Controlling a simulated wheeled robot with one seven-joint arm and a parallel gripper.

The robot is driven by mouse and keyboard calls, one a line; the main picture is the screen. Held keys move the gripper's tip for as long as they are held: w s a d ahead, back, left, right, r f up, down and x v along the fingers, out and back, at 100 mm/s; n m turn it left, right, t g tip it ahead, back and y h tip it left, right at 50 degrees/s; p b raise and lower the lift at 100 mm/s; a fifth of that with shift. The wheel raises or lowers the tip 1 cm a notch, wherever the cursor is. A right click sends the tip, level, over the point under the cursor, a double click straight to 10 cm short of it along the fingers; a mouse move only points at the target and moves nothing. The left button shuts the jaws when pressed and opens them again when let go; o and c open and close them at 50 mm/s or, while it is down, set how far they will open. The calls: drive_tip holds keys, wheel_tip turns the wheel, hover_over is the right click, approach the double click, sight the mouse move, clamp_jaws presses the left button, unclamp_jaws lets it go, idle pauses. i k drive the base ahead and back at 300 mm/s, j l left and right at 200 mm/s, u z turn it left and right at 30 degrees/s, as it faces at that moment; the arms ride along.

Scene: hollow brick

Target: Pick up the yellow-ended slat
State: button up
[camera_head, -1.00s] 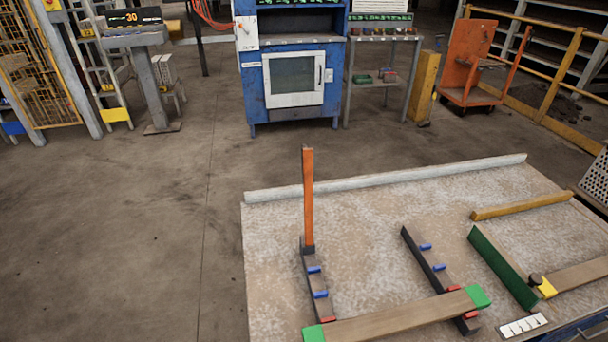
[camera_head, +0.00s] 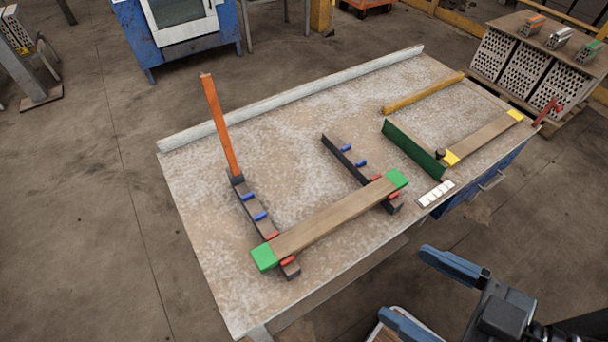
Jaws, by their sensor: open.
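The yellow-ended slat (camera_head: 484,138) is a flat brown wooden board with a yellow patch at each end. It lies on the right part of the table (camera_head: 285,128), pointing away to the upper right. Its near end is by a dark round knob and the green upright board (camera_head: 412,147). My gripper (camera_head: 430,295) shows at the lower right, with two blue fingers wide apart and nothing seen between them. It is in front of the table's near side, apart from the slat.
A green-ended slat (camera_head: 332,217) lies across two dark supports with blue and red pegs. An orange post (camera_head: 220,125) rises at the left support. A yellow bar (camera_head: 423,92) lies behind the green board. White blocks (camera_head: 436,194) sit at the near edge. Perforated bricks (camera_head: 510,62) stand beyond, right.

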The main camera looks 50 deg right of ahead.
sight(462, 149)
drive_tip(key=z, duration=2.1)
drive_tip(key=i+l+u, duration=0.15)
drive_tip(key=i, duration=0.1)
